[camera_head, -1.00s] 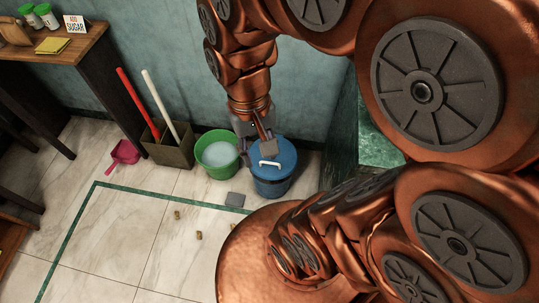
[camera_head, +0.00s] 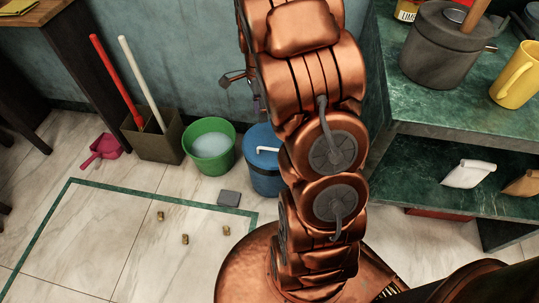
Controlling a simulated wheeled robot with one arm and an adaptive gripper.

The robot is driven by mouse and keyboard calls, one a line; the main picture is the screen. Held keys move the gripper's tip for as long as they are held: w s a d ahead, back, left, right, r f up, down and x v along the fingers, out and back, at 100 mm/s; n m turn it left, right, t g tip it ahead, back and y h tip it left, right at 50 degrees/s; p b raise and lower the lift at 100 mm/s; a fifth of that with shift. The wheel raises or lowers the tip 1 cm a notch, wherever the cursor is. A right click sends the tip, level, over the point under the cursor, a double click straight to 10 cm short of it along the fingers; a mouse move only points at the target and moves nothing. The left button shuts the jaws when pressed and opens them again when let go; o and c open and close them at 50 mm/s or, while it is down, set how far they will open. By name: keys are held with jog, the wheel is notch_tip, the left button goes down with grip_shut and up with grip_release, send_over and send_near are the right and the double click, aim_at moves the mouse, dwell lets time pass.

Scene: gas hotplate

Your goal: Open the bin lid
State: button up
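The blue bin (camera_head: 264,178) stands on the floor against the wall, its right side hidden behind my arm. Its blue lid (camera_head: 262,136) sits on top, apparently closed, with a white handle (camera_head: 268,150) on it. My gripper (camera_head: 241,91) is above and behind the bin, near the wall and apart from the lid. Its dark fingers look spread and empty. My arm hides part of the gripper.
A green bucket (camera_head: 210,165) with pale liquid stands just left of the bin. A brown box (camera_head: 155,147) holds red and white handles. A grey pedal-like block (camera_head: 229,198) lies in front. A green counter (camera_head: 425,125) stands right.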

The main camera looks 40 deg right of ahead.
jog(key=w+d+f+m+b, duration=0.2)
jog(key=d+f+m+b, duration=0.1)
jog(key=f, duration=0.5)
jog(key=w+d+f+m+b, duration=0.2)
jog(key=d+f+m+b, duration=0.15)
jog(key=f, duration=0.45)
jog(key=b, duration=0.2)
send_over(270, 144)
jog(key=s+a, duration=0.3)
jog(key=s, duration=0.1)
jog(key=shift+n+y, duration=0.3)
jog(key=shift+n, duration=0.05)
jog(key=shift+w+f, duration=0.15)
jog(key=shift+f, duration=3.75)
jog(key=shift+c, duration=0.3)
jog(key=shift+a, duration=0.1)
grip_shut()
